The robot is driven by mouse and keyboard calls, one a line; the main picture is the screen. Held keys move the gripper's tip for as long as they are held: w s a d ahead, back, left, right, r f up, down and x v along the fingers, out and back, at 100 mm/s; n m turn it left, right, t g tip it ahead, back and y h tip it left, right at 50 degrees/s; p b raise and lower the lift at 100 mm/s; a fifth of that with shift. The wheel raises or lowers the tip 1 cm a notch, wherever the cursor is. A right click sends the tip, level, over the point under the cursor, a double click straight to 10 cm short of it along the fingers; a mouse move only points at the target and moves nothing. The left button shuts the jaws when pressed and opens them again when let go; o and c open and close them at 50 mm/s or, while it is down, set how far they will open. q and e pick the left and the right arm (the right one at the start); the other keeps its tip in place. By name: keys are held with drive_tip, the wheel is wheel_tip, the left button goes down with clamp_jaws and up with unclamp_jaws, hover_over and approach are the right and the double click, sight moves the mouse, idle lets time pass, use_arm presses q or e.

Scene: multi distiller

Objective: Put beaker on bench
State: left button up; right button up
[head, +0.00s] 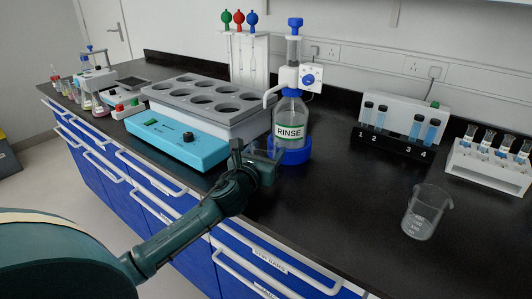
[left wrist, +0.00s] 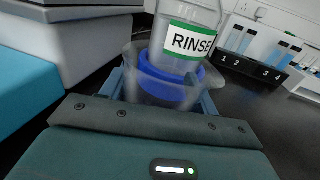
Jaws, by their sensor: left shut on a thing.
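A clear glass beaker (left wrist: 158,97) is between the fingers of my left gripper (head: 260,154) in the left wrist view. The gripper is shut on it. The rinse bottle's blue base shows through the glass. In the head view this beaker is faint and mostly hidden by the gripper, just left of the bottle; I cannot tell whether its bottom touches the black bench (head: 330,225). A second clear beaker (head: 426,212) stands upright on the bench at the right, apart from the gripper. My right gripper is not in view.
The rinse bottle (head: 290,127) with its dispenser top stands close behind the gripper. A grey block on a blue unit (head: 178,144) is to the left. A cuvette stand (head: 400,128) and a white vial rack (head: 490,168) are to the right. The bench's front middle is clear.

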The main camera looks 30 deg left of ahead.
use_arm(q)
drive_tip(key=shift+f, duration=0.15)
drive_tip(key=o, duration=1)
drive_tip(key=shift+r, duration=0.3)
drive_tip(key=s, duration=0.4)
drive_tip(key=s+d, duration=0.1)
drive_tip(key=s, duration=0.3)
drive_tip(key=s+d, duration=0.1)
drive_tip(key=s, duration=0.3)
drive_tip(key=shift+f, duration=0.1)
drive_tip(key=shift+w, duration=0.1)
